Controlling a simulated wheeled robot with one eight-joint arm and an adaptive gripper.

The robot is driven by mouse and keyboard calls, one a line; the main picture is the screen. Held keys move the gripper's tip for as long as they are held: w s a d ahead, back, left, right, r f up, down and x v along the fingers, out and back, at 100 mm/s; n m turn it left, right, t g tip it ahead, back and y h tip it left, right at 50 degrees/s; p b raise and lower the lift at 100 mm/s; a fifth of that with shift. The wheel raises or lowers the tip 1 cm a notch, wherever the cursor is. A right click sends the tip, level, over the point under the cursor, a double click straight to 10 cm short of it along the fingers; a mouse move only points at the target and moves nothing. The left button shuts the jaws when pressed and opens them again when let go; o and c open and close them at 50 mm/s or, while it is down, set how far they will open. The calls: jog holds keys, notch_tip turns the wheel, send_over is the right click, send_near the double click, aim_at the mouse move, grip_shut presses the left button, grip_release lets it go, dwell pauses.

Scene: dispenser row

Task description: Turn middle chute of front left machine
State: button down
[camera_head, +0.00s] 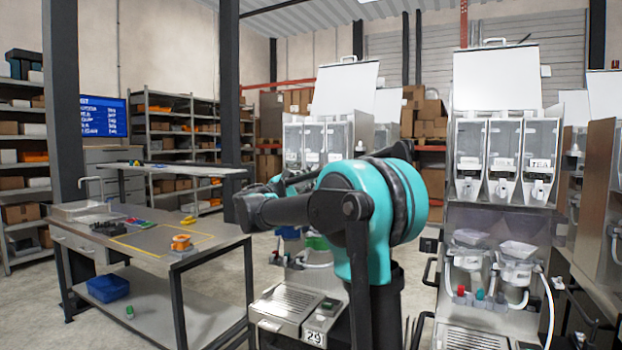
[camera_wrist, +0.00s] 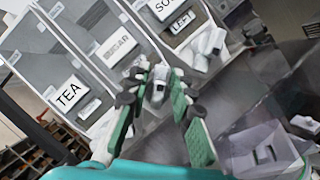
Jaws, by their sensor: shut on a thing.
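The front left machine (camera_head: 338,138) stands behind my arm in the head view, with clear canisters under a white raised lid. Its lower front is largely hidden by my arm. In the wrist view its canisters show tilted, labelled TEA (camera_wrist: 70,93), a blurred middle label that looks like SUGAR (camera_wrist: 116,47), and one starting SO with LEFT below it. The grey-white middle chute (camera_wrist: 157,92) sticks out between the green-padded fingers of my gripper (camera_wrist: 160,78). My gripper is shut on this chute. The chute's exact turn is hard to tell.
Another machine (camera_head: 500,165) with a TEA label stands to the right, with bowls and hoses below. A workbench (camera_head: 150,262) with small parts is at left. A translucent tray (camera_wrist: 262,150) lies low right in the wrist view. Grey floor shows between bench and machine.

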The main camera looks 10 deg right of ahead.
jog(key=m, duration=0.2)
jog(key=m+g, duration=0.1)
jog(key=m, duration=0.1)
jog(key=m+g+y, duration=0.1)
jog(key=m, duration=0.1)
jog(key=shift+s+d+f+m, duration=0.1)
jog(key=shift+f+m, duration=0.2)
jog(key=shift+m, duration=0.1)
jog(key=m+y, duration=0.1)
jog(key=m, duration=0.1)
jog(key=m+y, duration=0.1)
jog(key=m+g, duration=0.1)
jog(key=m, duration=0.1)
jog(key=shift+f+m+y, duration=0.3)
jog(key=shift+f+y, duration=0.05)
jog(key=shift+y, duration=0.05)
jog(key=c, duration=1.6)
grip_release()
jog(key=shift+a, duration=0.2)
jog(key=v, duration=1.1)
jog(key=shift+s+a, duration=0.25)
jog(key=shift+r, duration=0.1)
